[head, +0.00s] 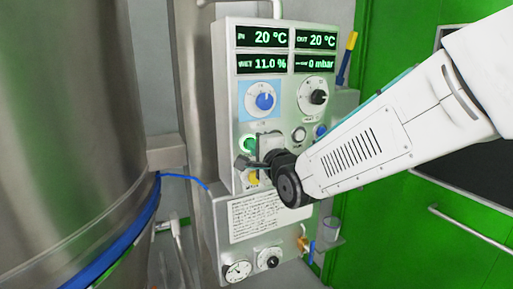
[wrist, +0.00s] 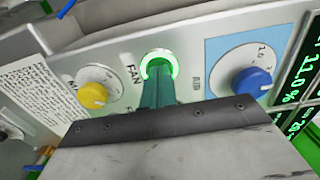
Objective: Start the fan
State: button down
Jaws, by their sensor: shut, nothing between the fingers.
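The fan button, a round button with a lit green ring (wrist: 158,55), sits beside the label FAN in the wrist view. In the head view the lit green button (head: 246,144) is on the left of the grey control panel (head: 228,110). My gripper (wrist: 158,84) is shut and empty, its green fingertips pointing at the button and overlapping its lower part in the wrist view. I cannot tell whether they touch it. In the head view my gripper (head: 246,163) is at the panel's lower left, partly covering the controls there.
A blue knob (head: 265,101) and a black knob (head: 318,97) are above the button. A yellow knob (wrist: 93,95) is close beside it. Displays (head: 264,38) read 20 °C, 20 °C, 11.0 % and 0 mbar. A large steel vessel (head: 75,120) stands at left.

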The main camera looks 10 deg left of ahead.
jog(key=shift+w+r, duration=0.1)
jog(key=shift+r, duration=0.1)
jog(key=v, duration=1.4)
jog(key=shift+f, duration=0.2)
